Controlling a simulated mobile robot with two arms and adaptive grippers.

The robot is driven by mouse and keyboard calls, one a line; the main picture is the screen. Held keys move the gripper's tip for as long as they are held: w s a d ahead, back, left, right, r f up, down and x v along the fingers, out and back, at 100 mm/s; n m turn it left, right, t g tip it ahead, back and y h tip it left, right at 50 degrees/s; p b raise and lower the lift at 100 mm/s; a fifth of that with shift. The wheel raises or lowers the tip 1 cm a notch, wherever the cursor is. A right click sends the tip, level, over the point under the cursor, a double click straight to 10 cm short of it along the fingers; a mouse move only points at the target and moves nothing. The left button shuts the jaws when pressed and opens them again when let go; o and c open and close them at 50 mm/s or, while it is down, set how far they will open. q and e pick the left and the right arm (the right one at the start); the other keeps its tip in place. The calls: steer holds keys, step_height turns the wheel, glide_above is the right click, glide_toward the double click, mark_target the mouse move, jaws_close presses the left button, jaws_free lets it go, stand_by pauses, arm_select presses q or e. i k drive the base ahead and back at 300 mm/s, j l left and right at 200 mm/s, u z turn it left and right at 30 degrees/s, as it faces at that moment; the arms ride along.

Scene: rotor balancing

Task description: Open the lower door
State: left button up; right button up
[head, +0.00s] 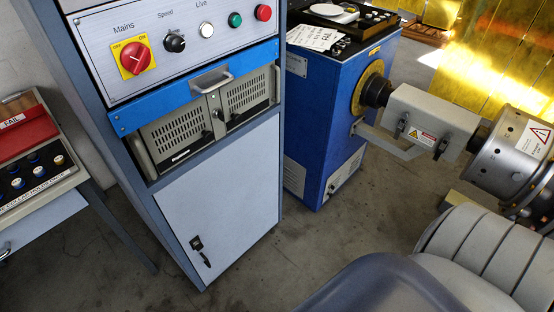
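The lower door (223,205) is a plain light-grey panel at the bottom of the control cabinet (160,215) in the head view. It looks shut. A black latch handle (200,249) sits near its lower left edge. No gripper shows in the head view, so I cannot see where either is relative to the door. A dark-grey rounded part of mine fills the bottom right of the picture.
Above the door are a vented grey unit (210,120), a blue strip with a handle and a switch panel with a red mains knob (135,58). A side table (40,210) stands left. A blue machine (330,130) stands right. Bare floor lies before the cabinet.

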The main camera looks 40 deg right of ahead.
mark_target(226, 203)
steer(key=z, duration=0.7)
